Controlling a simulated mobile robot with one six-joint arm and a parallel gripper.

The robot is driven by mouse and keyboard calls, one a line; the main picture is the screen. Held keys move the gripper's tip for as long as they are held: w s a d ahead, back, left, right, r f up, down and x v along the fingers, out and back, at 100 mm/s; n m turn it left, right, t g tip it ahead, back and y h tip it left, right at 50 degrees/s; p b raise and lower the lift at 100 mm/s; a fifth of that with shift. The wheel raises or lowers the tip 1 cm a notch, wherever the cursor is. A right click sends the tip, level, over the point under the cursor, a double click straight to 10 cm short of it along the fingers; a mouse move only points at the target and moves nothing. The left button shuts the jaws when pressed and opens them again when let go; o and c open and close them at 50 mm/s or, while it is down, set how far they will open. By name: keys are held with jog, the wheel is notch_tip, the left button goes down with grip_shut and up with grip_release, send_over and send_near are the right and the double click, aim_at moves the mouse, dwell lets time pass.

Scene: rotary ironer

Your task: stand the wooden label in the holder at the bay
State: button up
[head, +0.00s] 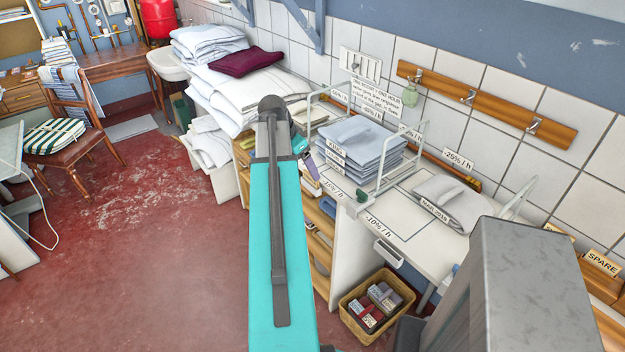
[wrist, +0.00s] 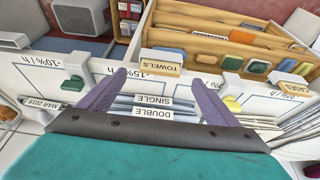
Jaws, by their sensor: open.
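A small wooden label reading TOWELS (wrist: 160,63) shows in the wrist view, just beyond my fingertips and near the shelf's front edge. My gripper (wrist: 158,78) is open, its two purple fingers spread on either side below the label, with a gap between them and nothing held. I cannot tell whether the label touches a finger or sits in a holder. A similar label reading CASES (wrist: 294,88) is at the right edge. Green (wrist: 74,84) and yellow (wrist: 232,104) pieces on white mounts sit along the shelf edge.
Folded blue linen (head: 362,143) is stacked between wire dividers on the white counter (head: 395,215); a smaller pile (head: 450,198) lies to its right. A SPARE label (head: 602,263) stands at far right. A wicker basket (head: 350,322) sits below.

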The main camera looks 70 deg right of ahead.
aim_at(311, 181)
jog(key=shift+d+f, duration=0.1)
jog(key=shift+f, duration=0.15)
jog(key=shift+s+f, duration=0.1)
jog(key=shift+p+x, duration=1.2)
jog(key=shift+x, duration=1.25)
jog(key=shift+s+d, duration=0.15)
jog(key=shift+d, duration=0.05)
jog(key=c, duration=1.1)
jog(key=shift+r, duration=0.25)
